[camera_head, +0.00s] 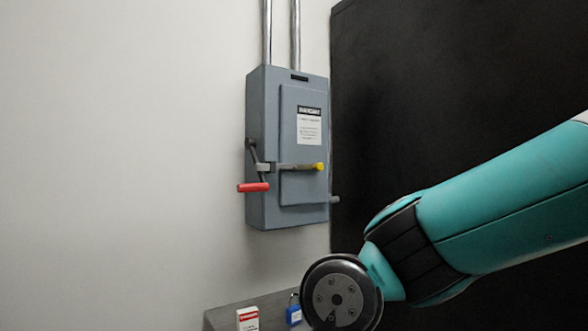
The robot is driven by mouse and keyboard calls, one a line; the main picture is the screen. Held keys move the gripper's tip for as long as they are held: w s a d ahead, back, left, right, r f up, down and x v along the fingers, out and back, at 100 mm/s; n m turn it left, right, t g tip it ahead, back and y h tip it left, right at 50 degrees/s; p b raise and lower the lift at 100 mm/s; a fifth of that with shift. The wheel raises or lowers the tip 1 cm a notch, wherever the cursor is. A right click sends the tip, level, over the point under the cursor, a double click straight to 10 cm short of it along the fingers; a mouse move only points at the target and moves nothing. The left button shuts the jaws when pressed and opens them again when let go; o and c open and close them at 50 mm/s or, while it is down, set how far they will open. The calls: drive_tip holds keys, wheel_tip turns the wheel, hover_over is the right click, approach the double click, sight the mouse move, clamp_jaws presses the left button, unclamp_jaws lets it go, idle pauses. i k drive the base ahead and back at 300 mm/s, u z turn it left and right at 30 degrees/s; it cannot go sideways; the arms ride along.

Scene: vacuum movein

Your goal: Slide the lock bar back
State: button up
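A grey metal electrical box (265,200) is mounted on the wall. A lock bar (293,167) lies level across its front cover, with a yellow knob (319,166) at its right end. The bar's left end is at a light bracket (264,168) near the box's left edge. A red-gripped lever handle (253,187) points down at the left side. My teal arm reaches in from the right, with a dark round joint at the bottom. My gripper is out of view, and nothing of mine touches the box.
A grey ledge (222,317) below the box holds a blue padlock (294,315) and a red-and-white tag or packet (248,319). Two conduits (267,30) rise from the box. A black panel (400,90) stands to the right. Space in front of the box is clear.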

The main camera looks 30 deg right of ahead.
sight(318, 167)
drive_tip(key=u, duration=0.05)
drive_tip(key=k, duration=0.5)
drive_tip(key=z, duration=0.65)
drive_tip(key=i, duration=1)
